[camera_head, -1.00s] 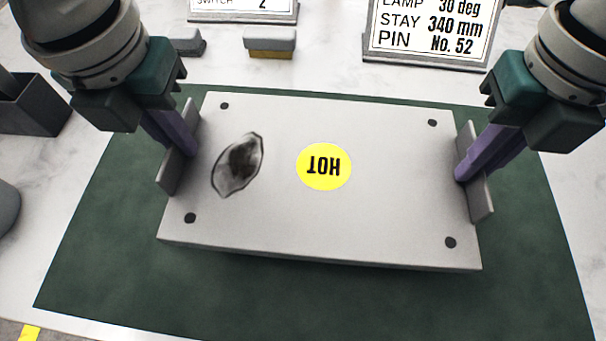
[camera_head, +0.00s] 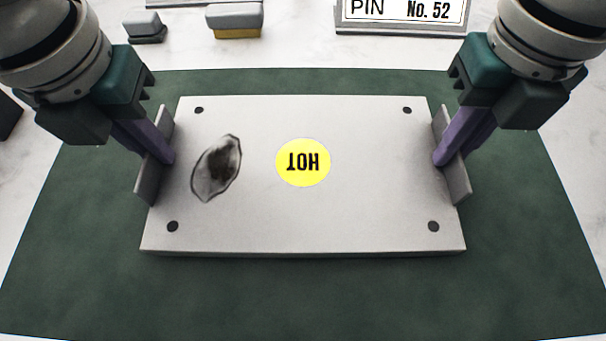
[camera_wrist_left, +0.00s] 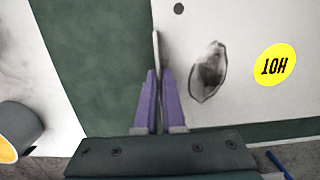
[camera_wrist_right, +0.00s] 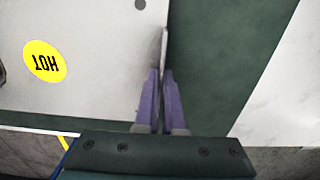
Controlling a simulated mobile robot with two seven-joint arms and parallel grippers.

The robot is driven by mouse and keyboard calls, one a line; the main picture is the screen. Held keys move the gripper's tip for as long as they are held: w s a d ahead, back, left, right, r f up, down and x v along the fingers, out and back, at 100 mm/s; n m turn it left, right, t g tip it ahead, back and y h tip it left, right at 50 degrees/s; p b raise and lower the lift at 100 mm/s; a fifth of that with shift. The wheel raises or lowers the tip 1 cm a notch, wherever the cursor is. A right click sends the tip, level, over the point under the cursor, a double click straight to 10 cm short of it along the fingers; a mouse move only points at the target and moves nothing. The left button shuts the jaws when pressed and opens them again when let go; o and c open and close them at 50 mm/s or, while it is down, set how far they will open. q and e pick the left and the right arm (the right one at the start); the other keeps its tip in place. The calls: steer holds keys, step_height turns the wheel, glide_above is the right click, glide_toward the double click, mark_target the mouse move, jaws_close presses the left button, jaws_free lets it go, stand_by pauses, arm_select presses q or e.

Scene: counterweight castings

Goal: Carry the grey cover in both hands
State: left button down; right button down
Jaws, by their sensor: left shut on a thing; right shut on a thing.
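The grey cover (camera_head: 350,205) is a flat rectangular plate with a yellow HOT sticker (camera_head: 303,162), a dark stain (camera_head: 217,168) left of it and a dark dot near each corner. An upright tab stands at each short side. My left gripper (camera_head: 167,158) is shut on the left tab (camera_wrist_left: 156,48). My right gripper (camera_head: 440,160) is shut on the right tab (camera_head: 456,180). The cover looks level above the green mat (camera_head: 300,300); how high it is I cannot tell. The cover also shows in both wrist views.
The mat lies on a white marble-like surface (camera_head: 300,40). Behind it are a sign (camera_head: 400,14) reading PIN No. 52, a grey-and-yellow block (camera_head: 234,20) and a small grey block (camera_head: 145,28). A rounded grey object with a yellow rim (camera_wrist_left: 18,130) shows in the left wrist view.

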arm_select(q)
steer(key=c, duration=1.5)
jaws_free()
steer(key=shift+f, duration=0.45)
arm_select(e)
steer(key=c, duration=1.5)
jaws_free()
steer(key=shift+d+f, duration=0.1)
steer(key=shift+f, duration=0.35)
arm_select(q)
steer(key=shift+o, duration=0.8)
steer(key=shift+r, duration=0.2)
arm_select(e)
steer(key=shift+o, duration=0.8)
steer(key=shift+r, duration=0.2)
arm_select(q)
steer(key=o, duration=0.3)
arm_select(e)
steer(key=o, duration=0.3)
steer(key=shift+r, duration=0.25)
arm_select(q)
steer(key=r, duration=0.4)
steer(key=s+r, duration=0.1)
steer(key=r, duration=0.7)
steer(key=shift+s, duration=0.2)
arm_select(e)
step_height(320, 180, up, 12)
steer(key=shift+f, duration=0.2)
